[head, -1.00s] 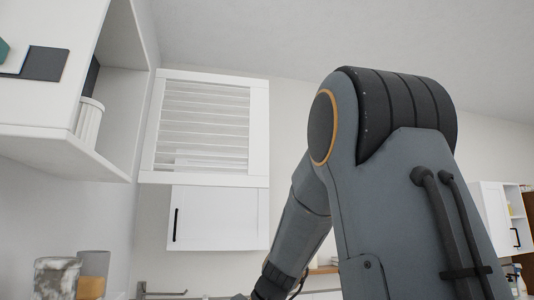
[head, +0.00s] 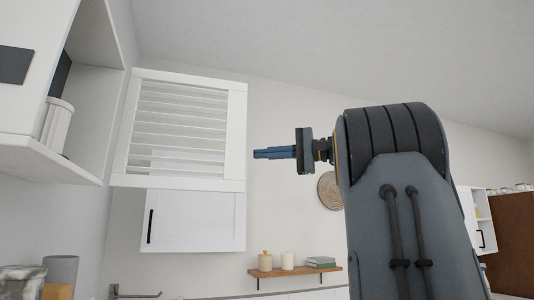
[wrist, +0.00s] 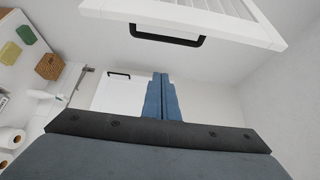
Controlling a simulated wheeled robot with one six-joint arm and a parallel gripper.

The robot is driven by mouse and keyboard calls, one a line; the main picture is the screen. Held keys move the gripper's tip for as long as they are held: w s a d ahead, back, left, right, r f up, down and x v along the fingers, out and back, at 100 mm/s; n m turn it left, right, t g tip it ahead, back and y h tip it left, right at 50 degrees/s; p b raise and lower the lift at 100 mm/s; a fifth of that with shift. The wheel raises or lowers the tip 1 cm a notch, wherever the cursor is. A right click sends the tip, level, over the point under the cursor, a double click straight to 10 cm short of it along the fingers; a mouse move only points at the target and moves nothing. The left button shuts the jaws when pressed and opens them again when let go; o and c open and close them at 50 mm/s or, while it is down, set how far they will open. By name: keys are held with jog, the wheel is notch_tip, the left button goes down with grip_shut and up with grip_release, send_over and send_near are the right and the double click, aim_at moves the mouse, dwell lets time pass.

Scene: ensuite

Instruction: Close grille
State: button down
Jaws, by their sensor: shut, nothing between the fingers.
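The grille (head: 185,125) is a white framed panel with horizontal slats, high on the wall at the left in the head view. Its lower edge seems to stand out from the wall, but how far it is open is hard to tell. In the wrist view the grille (wrist: 215,18) crosses the top, with a black handle (wrist: 166,37) on its frame. My gripper (head: 257,153) is shut and empty, just right of the grille in the head view. In the wrist view its blue fingertips (wrist: 160,76) are below the handle in the picture, apart from it.
A white cabinet door (head: 195,222) with a black handle is below the grille. An open white wall cabinet (head: 50,160) juts out at the left. A wooden shelf (head: 295,272) with jars is lower down.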

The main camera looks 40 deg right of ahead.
aim_at(243, 152)
jog(key=p+x, duration=0.2)
jog(key=x, duration=0.5)
jog(key=shift+s+a+p, duration=0.25)
jog(key=shift+s+a, duration=0.05)
jog(key=shift+s, duration=0.35)
jog(key=shift+s+a+p, duration=0.2)
jog(key=shift+s+a, duration=0.15)
jog(key=shift+s, duration=0.25)
jog(key=shift+s+a+p, duration=0.25)
jog(key=shift+s+a, duration=0.05)
jog(key=shift+s, duration=0.35)
jog(key=shift+f, duration=0.1)
